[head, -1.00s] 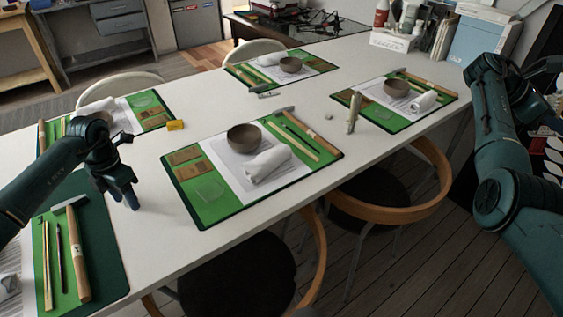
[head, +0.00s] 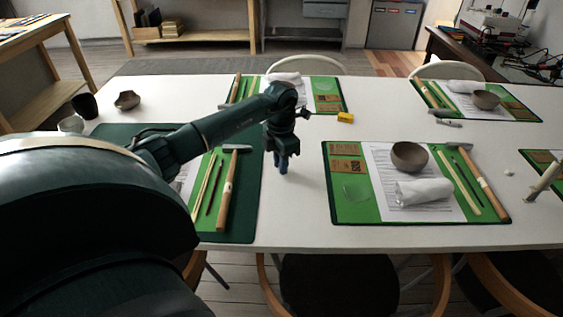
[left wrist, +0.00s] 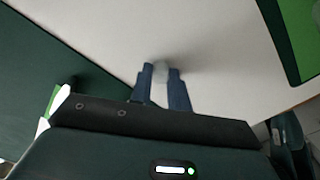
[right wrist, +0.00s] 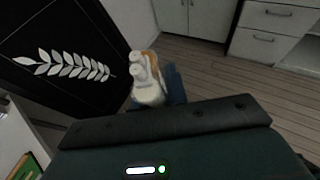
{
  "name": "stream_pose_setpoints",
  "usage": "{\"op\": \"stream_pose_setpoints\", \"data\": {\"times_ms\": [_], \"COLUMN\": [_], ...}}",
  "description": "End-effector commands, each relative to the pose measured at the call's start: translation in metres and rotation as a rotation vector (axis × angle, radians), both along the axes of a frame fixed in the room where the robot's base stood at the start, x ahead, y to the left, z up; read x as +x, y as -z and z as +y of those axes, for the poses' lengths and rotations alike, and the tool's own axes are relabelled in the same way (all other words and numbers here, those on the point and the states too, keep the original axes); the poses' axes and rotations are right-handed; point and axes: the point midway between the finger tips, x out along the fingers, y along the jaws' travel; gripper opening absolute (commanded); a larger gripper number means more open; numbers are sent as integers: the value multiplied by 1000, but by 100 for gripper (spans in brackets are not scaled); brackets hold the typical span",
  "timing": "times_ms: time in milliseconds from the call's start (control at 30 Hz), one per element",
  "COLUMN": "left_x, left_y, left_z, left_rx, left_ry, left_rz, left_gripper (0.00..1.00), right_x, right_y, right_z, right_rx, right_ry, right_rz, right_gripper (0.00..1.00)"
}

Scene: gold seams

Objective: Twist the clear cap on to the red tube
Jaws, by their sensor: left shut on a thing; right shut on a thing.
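My left gripper (head: 281,165) points down low over the white table, between the dark green mat and the middle place mat. In the left wrist view its fingers (left wrist: 163,88) are shut on a small translucent piece (left wrist: 161,70), which looks like the clear cap; the fingers hide part of it. In the right wrist view my right gripper (right wrist: 155,92) is shut on a pale, tube-like thing (right wrist: 147,88) with a whitish top, held away from the table. I see no clear red on it, so I cannot tell whether it is the red tube.
The middle place mat (head: 341,211) holds a brown bowl (head: 409,157), a rolled white cloth (head: 424,192) and a hammer. A beige upright tube (head: 546,178) stands at the right. A yellow block (head: 345,118) lies behind my left gripper. Bare table (head: 300,205) surrounds that gripper.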

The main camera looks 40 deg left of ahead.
Motion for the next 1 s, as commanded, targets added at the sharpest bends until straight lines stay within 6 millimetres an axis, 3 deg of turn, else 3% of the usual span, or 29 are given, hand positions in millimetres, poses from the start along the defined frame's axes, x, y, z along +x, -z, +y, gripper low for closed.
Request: {"op": "stream_pose_setpoints", "data": {"times_ms": [133, 533, 700, 1000], "left_x": [1, 1, 0, 0], "left_y": [-16, -89, -99, -100], "left_z": [1, 0, 0, 0], "left_rx": [2, 1, 0, 0], "left_ry": [1, 0, 0, 0], "left_rz": [-4, -3, -1, 0], "left_gripper": [0, 0, 0, 0], "right_x": [0, 0, 0, 0], "right_y": [-2, -5, -5, -5], "right_z": [0, 0, 0, 0], "right_rx": [0, 0, 0, 0], "right_ry": [0, 0, 0, 0], "right_rz": [0, 0, 0, 0], "right_gripper": [0, 0, 0, 0]}}
